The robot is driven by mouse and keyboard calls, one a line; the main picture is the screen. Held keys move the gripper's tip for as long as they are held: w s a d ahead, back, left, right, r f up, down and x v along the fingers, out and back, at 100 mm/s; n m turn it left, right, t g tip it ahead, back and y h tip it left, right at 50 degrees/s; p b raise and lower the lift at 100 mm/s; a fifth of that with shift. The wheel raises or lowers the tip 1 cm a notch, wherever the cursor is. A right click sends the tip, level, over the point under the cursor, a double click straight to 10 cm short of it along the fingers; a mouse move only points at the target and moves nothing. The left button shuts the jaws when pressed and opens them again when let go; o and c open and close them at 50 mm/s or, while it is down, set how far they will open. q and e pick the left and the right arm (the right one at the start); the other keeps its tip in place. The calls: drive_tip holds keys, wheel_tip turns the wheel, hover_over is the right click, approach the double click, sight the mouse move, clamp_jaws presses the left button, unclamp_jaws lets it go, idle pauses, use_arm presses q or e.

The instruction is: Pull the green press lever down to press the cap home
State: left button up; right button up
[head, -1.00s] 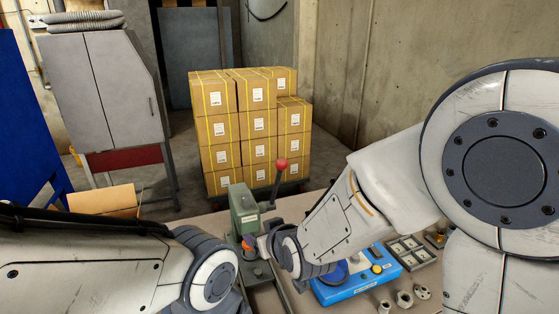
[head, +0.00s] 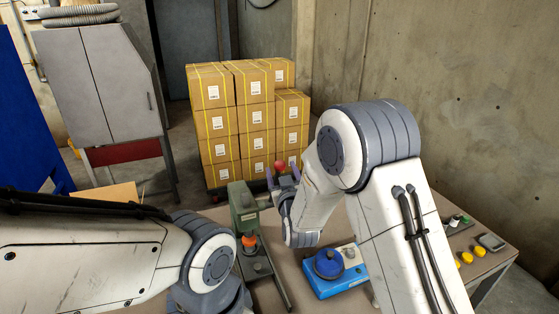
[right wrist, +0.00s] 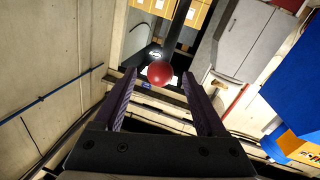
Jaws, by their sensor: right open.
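The green press (head: 243,208) stands on the bench in the middle of the head view. Its lever ends in a red ball knob (head: 280,166), raised above the press on its right side. An orange part (head: 249,242) sits under the press head; I cannot tell the cap's fit. My right gripper (head: 283,178) is open at the knob. In the right wrist view the red knob (right wrist: 160,74) lies between the open fingertips (right wrist: 158,76), with gaps on both sides. My left arm comes in from the left, but its gripper is not visible.
A blue fixture with a round blue piece (head: 329,264) sits right of the press. Several yellow parts (head: 467,257) and a small grey tray (head: 491,242) lie at the bench's right end. Stacked cartons (head: 240,120) stand behind the bench, with a grey cabinet (head: 100,90) at the back left.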

drive_tip(key=shift+w+a+p, duration=0.15)
drive_tip(key=shift+w+p, duration=0.25)
drive_tip(key=shift+w, duration=1.15)
drive_tip(key=shift+c, duration=0.2)
clamp_jaws()
